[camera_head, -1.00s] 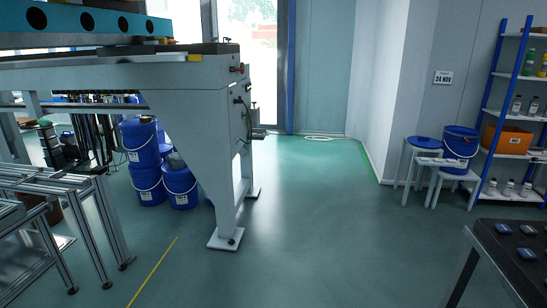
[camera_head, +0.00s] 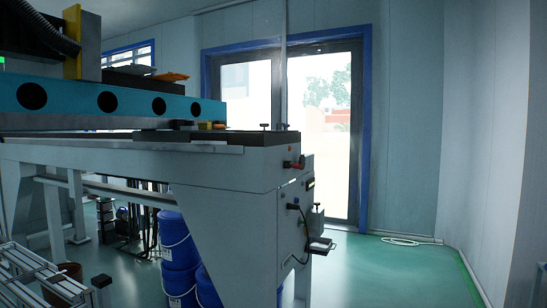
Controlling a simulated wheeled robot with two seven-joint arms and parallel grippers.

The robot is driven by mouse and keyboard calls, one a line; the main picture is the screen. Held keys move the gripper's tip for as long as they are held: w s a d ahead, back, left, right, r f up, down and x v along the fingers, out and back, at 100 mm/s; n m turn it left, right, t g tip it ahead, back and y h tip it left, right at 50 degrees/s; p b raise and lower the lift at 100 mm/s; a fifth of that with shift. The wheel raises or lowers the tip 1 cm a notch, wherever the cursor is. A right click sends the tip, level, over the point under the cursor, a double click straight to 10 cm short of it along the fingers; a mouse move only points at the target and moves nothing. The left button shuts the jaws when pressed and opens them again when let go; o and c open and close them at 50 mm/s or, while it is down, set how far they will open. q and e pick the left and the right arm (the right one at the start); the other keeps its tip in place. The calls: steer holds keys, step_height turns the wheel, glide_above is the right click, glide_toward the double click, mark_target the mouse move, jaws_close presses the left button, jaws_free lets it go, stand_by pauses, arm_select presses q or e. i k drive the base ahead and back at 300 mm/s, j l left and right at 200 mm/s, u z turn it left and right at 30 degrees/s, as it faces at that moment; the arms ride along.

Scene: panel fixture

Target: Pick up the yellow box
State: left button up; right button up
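I see no yellow box that I can make out for certain. A yellow upright part (camera_head: 73,42) stands at the top left on the machine; it looks like a piece of the machine. A small orange-brown flat item (camera_head: 170,76) lies on top of the machine's blue beam, and a small yellow item (camera_head: 211,125) sits at the beam's right end. Neither gripper is in view.
A large grey machine frame (camera_head: 140,165) with a blue beam (camera_head: 75,98) fills the left and middle. Blue buckets (camera_head: 178,245) stand beneath it. Metal rails (camera_head: 35,275) are at the lower left. Green floor (camera_head: 400,275) is clear at the right, before a glass door (camera_head: 325,120).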

mark_target(201, 125)
steer(key=i+l+u, duration=0.75)
